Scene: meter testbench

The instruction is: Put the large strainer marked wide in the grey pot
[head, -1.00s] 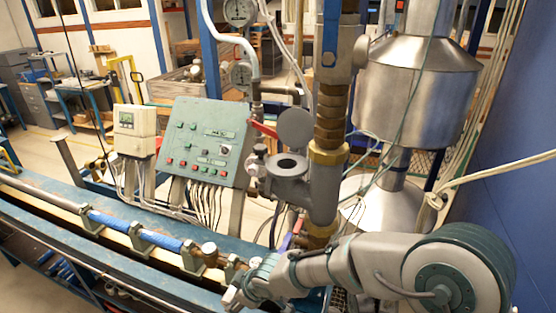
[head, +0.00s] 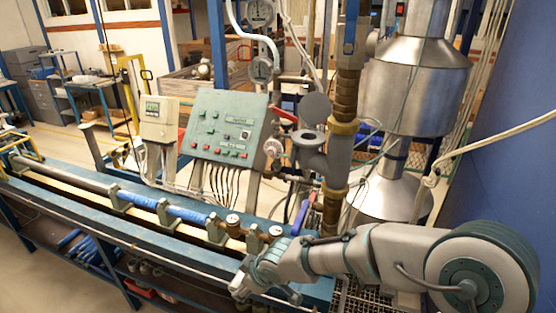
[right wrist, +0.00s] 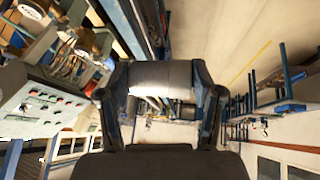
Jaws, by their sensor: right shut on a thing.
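My right gripper (head: 265,292) is low in the middle of the head view, in front of the bench pipe. In the right wrist view my right gripper (right wrist: 160,92) is shut on a pale grey, round-sided thing (right wrist: 160,75), which spans between the two fingers. It looks like the strainer, but no marking can be read, and the head view does not show it clearly. The grey pot (head: 311,160) has a round open mouth, with its round lid (head: 315,108) raised behind. My right gripper is below and left of the pot in the head view, apart from it. My left gripper is not in view.
A green control panel (head: 226,127) and a meter box (head: 158,119) stand left of the pot. A brass-fitted vertical pipe (head: 344,105) rises close to the pot's right. A long bench pipe (head: 140,202) runs along the front. A steel tank (head: 415,95) stands behind right.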

